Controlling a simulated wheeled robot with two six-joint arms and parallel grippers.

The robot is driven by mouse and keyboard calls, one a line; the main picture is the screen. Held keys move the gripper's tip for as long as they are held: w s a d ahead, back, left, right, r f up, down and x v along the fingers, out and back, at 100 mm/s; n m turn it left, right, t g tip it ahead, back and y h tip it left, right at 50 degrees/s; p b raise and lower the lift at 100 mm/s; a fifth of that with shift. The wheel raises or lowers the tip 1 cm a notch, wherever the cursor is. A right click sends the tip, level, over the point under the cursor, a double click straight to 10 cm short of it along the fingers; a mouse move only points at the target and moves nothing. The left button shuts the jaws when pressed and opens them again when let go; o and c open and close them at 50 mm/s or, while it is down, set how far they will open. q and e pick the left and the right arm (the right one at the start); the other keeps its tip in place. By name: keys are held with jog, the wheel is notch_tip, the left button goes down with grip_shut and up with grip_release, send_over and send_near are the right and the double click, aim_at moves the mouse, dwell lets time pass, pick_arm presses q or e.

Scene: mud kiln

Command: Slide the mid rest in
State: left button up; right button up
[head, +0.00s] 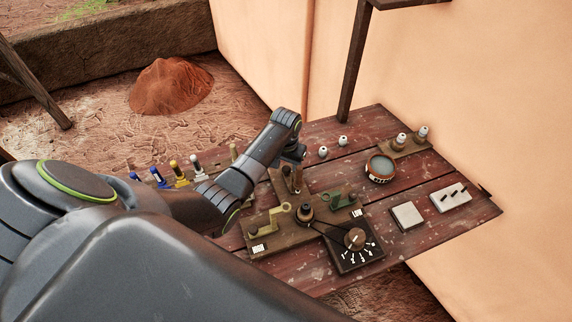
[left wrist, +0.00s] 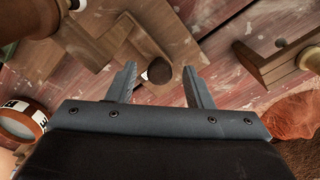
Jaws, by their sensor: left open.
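A wooden fixture (head: 283,240) lies on the plank table, with a yellow-olive bracket (head: 270,220) on its left part and a green bracket (head: 338,201) on its right. A dark round fitting (head: 306,213) stands between them. I cannot tell for sure which piece is the mid rest. My left gripper (head: 293,178) is over the back arm of the fixture, by small brown upright pieces. In the left wrist view its jaws (left wrist: 162,86) are open, with a brown round-ended piece (left wrist: 160,71) between or beyond the fingertips; contact cannot be told. My right gripper is out of view.
A dial box (head: 358,256) sits at the front. A round tin (head: 380,168), a pale block (head: 407,216) and a pegged white plate (head: 451,197) stand to the right. Several coloured-top items (head: 178,174) stand at left behind my arm. A post (head: 354,65) rises at the back.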

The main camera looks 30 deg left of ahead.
pick_arm(q)
jog(key=shift+c, duration=0.5)
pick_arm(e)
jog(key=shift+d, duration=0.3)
pick_arm(q)
grip_shut()
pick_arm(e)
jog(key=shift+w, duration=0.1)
pick_arm(q)
jog(key=shift+f, duration=0.1)
